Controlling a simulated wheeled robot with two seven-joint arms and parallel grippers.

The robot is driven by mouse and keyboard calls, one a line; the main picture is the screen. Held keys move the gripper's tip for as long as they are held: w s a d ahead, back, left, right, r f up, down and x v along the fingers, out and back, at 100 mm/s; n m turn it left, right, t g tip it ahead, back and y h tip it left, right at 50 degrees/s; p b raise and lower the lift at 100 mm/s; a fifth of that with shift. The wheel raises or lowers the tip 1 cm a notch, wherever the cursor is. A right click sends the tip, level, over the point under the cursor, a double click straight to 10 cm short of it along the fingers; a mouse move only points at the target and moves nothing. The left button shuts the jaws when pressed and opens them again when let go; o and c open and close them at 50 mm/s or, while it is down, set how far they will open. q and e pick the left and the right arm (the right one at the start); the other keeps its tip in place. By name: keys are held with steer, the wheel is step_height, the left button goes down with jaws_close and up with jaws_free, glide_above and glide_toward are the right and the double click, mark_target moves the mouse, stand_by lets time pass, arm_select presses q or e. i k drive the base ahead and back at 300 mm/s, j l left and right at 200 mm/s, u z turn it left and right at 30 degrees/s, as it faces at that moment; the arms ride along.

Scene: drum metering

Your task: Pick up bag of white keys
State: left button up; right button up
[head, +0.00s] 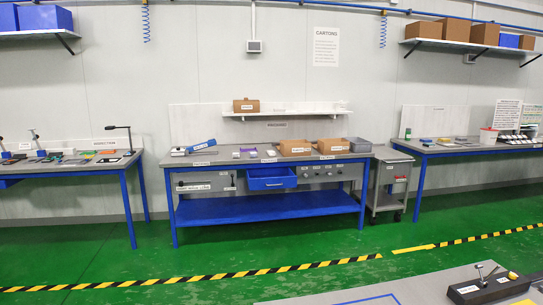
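I cannot make out a bag of white keys for certain at this distance. The blue-framed workbench (230,158) ahead carries small white and purple items (249,151) near its middle, too small to identify. More small items lie on the left bench (70,165) and the right bench (465,149). Neither of my grippers is in view.
Open cardboard boxes (295,147) stand on the middle bench, whose blue drawer (271,179) is pulled out. A grey cart (388,183) stands beside it. Green floor (200,255) with yellow-black tape (270,269) lies clear ahead. A grey table (405,290) is at the lower right.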

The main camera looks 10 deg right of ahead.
mark_target(270, 154)
steer(key=i+j, duration=0.3)
steer(key=j, duration=0.15)
steer(key=i+j, duration=0.25)
steer(key=j, duration=0.15)
steer(key=i+j, duration=0.3)
steer(key=j, duration=0.15)
steer(key=i+j, duration=0.25)
steer(key=j, duration=0.15)
steer(key=i+j, duration=0.15)
steer(key=i, duration=0.3)
steer(key=i+j+z, duration=0.1)
steer(key=i, duration=0.4)
steer(key=i+j, duration=0.25)
steer(key=i, duration=0.2)
steer(key=i+j+z, duration=0.1)
steer(key=i, duration=0.4)
steer(key=i+l, duration=0.15)
steer(key=i, duration=0.75)
steer(key=i+l+z, duration=0.1)
steer(key=i, duration=0.75)
